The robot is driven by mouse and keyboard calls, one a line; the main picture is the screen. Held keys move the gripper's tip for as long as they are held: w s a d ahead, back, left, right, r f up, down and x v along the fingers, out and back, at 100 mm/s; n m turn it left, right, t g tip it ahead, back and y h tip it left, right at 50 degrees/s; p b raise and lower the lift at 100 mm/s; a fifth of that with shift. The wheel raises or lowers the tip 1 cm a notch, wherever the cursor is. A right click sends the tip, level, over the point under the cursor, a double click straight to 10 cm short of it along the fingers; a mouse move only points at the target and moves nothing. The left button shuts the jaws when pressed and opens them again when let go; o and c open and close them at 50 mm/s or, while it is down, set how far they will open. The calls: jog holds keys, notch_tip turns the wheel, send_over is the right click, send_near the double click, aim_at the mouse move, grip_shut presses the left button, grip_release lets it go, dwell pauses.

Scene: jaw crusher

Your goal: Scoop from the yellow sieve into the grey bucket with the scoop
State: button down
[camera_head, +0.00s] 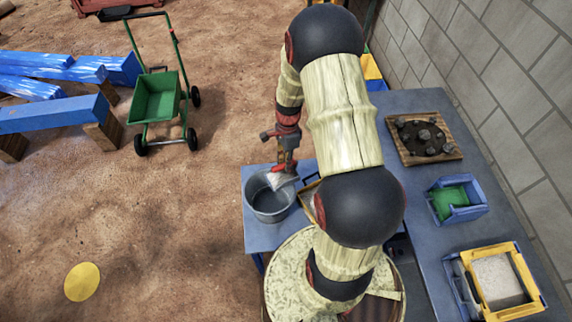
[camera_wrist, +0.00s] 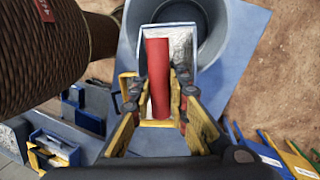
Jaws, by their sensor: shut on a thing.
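The scoop (camera_head: 282,181) has a red handle and a pale metal pan, and my gripper (camera_head: 284,162) is shut on the handle. In the wrist view, my gripper (camera_wrist: 157,100) has its fingers on both sides of the red handle of the scoop (camera_wrist: 157,70), and pale grainy material shows in the pan. The grey bucket (camera_head: 258,208) stands on the blue table, with the scoop at its right rim and partly over its mouth; it also shows in the wrist view (camera_wrist: 218,40). The yellow sieve (camera_head: 527,272), a yellow frame holding grey material, is at the bottom right.
A blue bin with green inside (camera_head: 455,200) and a wooden tray with dark stones (camera_head: 425,138) are on the right bench by the block wall. A yellow-edged tray (camera_head: 308,187) beside the bucket is mostly hidden by my arm. A green cart (camera_head: 158,97) stands on the dirt.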

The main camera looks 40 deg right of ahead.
aim_at(271, 172)
jog(key=h, duration=0.1)
jog(key=a+b, duration=0.1)
jog(key=h, duration=0.1)
jog(key=shift+w+a+f+g+h+b, duration=0.3)
jog(key=shift+w+a+f+b, duration=0.05)
jog(key=shift+b, duration=0.05)
jog(key=a+h+b, duration=0.2)
jog(key=shift+w+g+b, duration=0.3)
jog(key=shift+b, duration=0.05)
jog(key=a+h, duration=0.1)
jog(key=a+h+b, duration=0.1)
jog(key=shift+w+m+g+h, duration=0.2)
jog(key=shift+m+g+h, duration=0.1)
jog(key=shift+g, duration=0.1)
jog(key=a+h+b, duration=0.1)
jog(key=b, duration=0.2)
jog(key=a+g+h+b, duration=0.1)
jog(key=h+b, duration=0.1)
jog(key=b, duration=0.1)
jog(key=w+a+f+h+b, duration=0.1)
jog(key=a+b, duration=0.1)
jog(key=b, duration=0.1)
jog(key=shift+m+g+h, duration=0.3)
jog(key=shift+m+h, duration=0.1)
jog(key=shift+r, duration=0.1)
dwell(1.0)
